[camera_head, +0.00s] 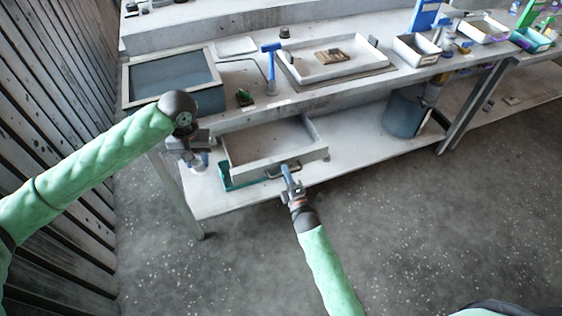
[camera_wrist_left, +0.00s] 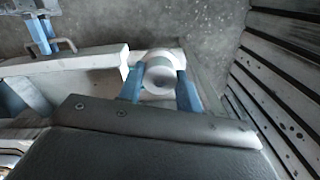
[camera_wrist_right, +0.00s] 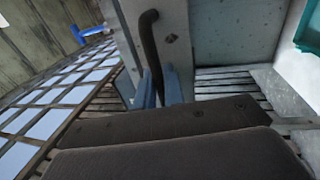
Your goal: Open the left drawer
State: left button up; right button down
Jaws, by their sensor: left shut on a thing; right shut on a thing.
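The left drawer (camera_head: 283,163) is a light grey box below the tabletop, pulled out so that its empty-looking inside shows. A metal bar handle (camera_head: 283,170) is on its front; it shows dark in the right wrist view (camera_wrist_right: 149,40). My right gripper (camera_head: 288,174) is shut on this handle, its blue fingers (camera_wrist_right: 162,88) on either side of the bar. My left gripper (camera_head: 196,160) is left of the drawer. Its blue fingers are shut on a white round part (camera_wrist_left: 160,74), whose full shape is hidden.
A blue-grey bin (camera_head: 172,78) with a pale rim, a white tray (camera_head: 333,60) and a blue T-shaped thing (camera_head: 271,58) are on the tabletop. A teal tray (camera_head: 226,178) lies under the drawer on the lower shelf (camera_head: 365,150). A grey bucket (camera_head: 403,113) stands right. The front floor is clear.

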pick_arm(q)
jog(key=shift+r, duration=0.1)
pick_arm(e)
jog(key=shift+s+d, duration=0.25)
jog(key=shift+s, duration=0.35)
jog(key=shift+f, duration=0.1)
jog(key=c, duration=1.6)
grip_release()
